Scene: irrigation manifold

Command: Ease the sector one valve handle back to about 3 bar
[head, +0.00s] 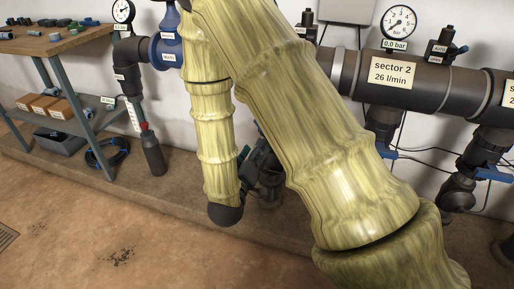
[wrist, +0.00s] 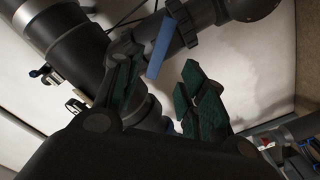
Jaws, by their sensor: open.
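In the wrist view, my gripper (wrist: 158,68) is open, with dark green pads on both fingers. A blue valve handle (wrist: 160,46) shows between and just beyond the fingertips, nearer the left finger; I cannot tell whether it touches. It sits by a dark pipe fitting (wrist: 180,30). In the head view, my gripper (head: 258,160) shows only partly, beside a dark fitting low on the wall. My arm hides the sector one label, gauge and most of its valve there, so no sector one pressure can be read.
The sector 2 pipe (head: 420,82) runs right, with a gauge (head: 399,21) tagged 0.0 bar and a blue handle (head: 388,153) below. Another gauge (head: 123,11) and a blue-flanged fitting (head: 167,45) stand left. A workbench (head: 60,42) is far left. The front floor is clear.

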